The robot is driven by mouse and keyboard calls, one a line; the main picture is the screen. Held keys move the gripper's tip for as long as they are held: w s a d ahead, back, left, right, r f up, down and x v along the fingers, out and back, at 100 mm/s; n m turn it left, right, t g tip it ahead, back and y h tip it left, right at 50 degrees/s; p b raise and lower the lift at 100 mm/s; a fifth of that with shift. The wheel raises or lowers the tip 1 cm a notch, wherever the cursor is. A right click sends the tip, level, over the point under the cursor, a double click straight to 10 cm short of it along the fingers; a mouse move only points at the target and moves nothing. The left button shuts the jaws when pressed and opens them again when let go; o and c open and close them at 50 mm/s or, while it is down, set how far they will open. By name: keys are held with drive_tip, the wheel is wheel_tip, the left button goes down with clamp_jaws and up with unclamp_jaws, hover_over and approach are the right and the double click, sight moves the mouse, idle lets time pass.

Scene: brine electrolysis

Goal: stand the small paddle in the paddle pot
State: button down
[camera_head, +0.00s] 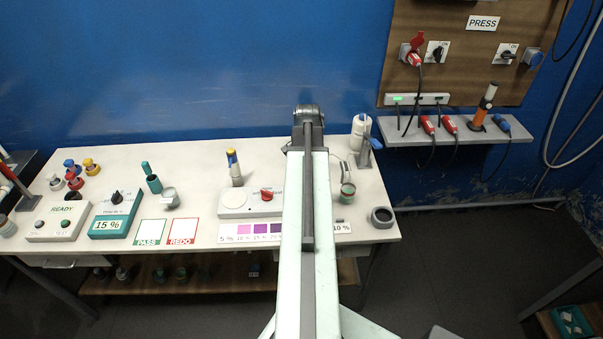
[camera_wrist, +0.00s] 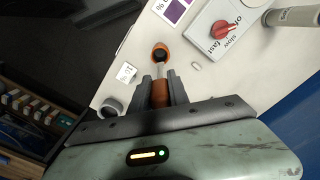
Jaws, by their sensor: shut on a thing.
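My gripper (camera_wrist: 161,88) is shut on the orange-brown grip of the small paddle (camera_wrist: 160,93), in the middle of the wrist view. The paddle's pale shaft points away from the jaws towards an orange, round-rimmed pot (camera_wrist: 161,52) with a dark inside, which looks like the paddle pot. The shaft overlaps the pot's near rim in this view. I cannot tell whether its end is inside the pot or above it. In the head view my arm covers this part of the bench, and I cannot make out the gripper, paddle or pot there.
A dark grey ring-shaped holder (camera_head: 382,217) stands at the bench's right end, near the 10 % card (camera_head: 341,227). A stirrer plate with a red knob (camera_head: 266,194) is left of my arm. A white bottle (camera_head: 360,133) stands behind, right.

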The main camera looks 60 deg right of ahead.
drive_tip(key=shift+w+f+b, duration=0.2)
drive_tip(key=shift+f+b, duration=0.45)
drive_tip(key=shift+f, duration=0.15)
drive_tip(key=f+b, duration=1)
drive_tip(key=shift+s+f, duration=0.1)
drive_tip(key=shift+s, duration=0.1)
drive_tip(key=c, duration=1.2)
unclamp_jaws()
drive_tip(key=shift+o, duration=0.2)
wheel_tip(320, 180, up, 8)
drive_tip(key=p, duration=0.8)
drive_tip(key=shift+a+f, duration=0.1)
